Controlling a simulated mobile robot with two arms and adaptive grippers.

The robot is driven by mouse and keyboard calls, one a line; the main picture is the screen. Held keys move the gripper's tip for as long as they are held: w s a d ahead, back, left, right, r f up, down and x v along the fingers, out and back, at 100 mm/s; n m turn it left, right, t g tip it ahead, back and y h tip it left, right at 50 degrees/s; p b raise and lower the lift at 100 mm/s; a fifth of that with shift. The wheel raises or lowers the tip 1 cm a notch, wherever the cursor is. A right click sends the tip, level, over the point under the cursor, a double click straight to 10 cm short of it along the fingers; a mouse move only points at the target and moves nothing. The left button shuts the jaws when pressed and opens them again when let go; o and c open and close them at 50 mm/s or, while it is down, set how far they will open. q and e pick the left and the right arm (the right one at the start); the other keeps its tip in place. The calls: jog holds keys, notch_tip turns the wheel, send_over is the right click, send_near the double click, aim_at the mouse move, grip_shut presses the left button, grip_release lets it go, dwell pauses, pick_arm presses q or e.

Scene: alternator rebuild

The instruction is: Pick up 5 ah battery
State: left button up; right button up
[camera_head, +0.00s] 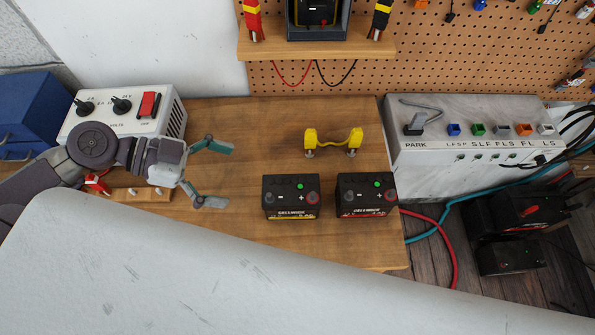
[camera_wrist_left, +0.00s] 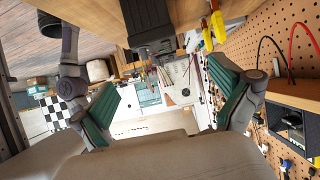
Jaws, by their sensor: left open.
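Two black batteries stand upright side by side on the wooden table, a left battery (camera_head: 290,197) with a yellow stripe and a right battery (camera_head: 365,195) with a red stripe. Each has a green dot on top. Their labels are too small for me to tell which is 5 Ah. My left gripper (camera_head: 225,175) is open and empty, to the left of the left battery and apart from it, with its fingers pointing toward it. In the left wrist view, a dark battery (camera_wrist_left: 150,25) shows at the top, beyond the open fingers. My right gripper is not in view.
A yellow carrying clamp (camera_head: 333,140) stands behind the batteries. A white power supply (camera_head: 130,113) is at the table's back left. A grey switch box (camera_head: 470,140) borders the table's right. A wooden shelf (camera_head: 345,50) hangs at the back. A large pale surface covers the lower head view.

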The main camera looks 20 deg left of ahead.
aim_at(290, 188)
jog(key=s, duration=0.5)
pick_arm(q)
jog(key=x, duration=0.4)
jog(key=p+x, duration=0.1)
jog(key=x, duration=0.3)
jog(key=shift+s+d+r, duration=0.1)
jog(key=shift+s+r, duration=0.05)
jog(key=shift+s, duration=0.05)
jog(key=shift+d, duration=0.15)
jog(key=shift+w+d+p, duration=0.1)
jog(key=shift+d+p, duration=0.15)
jog(key=shift+p, duration=0.05)
jog(key=p+x, duration=0.2)
jog(key=x, duration=0.1)
jog(key=shift+d+f, duration=0.15)
jog(key=shift+f, duration=0.1)
jog(key=shift+d+f, duration=0.45)
jog(key=c, duration=1.8)
jog(key=shift+w+r, duration=0.2)
jog(key=shift+r, duration=0.05)
jog(key=shift+c, duration=0.3)
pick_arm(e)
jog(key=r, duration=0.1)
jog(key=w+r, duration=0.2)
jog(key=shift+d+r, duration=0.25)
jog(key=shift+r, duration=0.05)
